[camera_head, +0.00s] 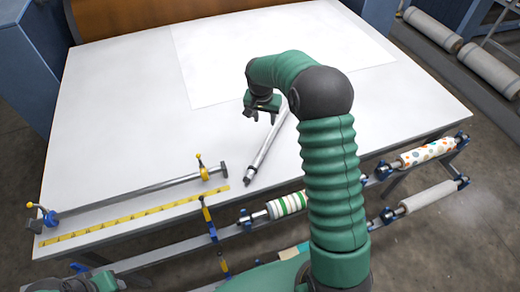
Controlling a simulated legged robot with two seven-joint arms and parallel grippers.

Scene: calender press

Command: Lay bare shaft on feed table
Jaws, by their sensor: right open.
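The bare shaft (266,152) is a thin grey metal rod. It lies on the white feed table (120,120), slanting from the lower left up towards my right arm, which hides its far end. My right gripper (261,117) is open above the table, just left of the shaft's upper part. It looks apart from the shaft, though the gap is hard to judge. My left gripper (95,284) shows only in part at the bottom left edge, and its jaws are not clear.
A clamp bar (130,192) and a yellow ruler strip (135,217) lie along the table's front left. Patterned rollers, one striped (287,205) and one dotted (428,152), sit on a rack below the front edge. A large pale sheet (215,65) covers the back. The left middle is clear.

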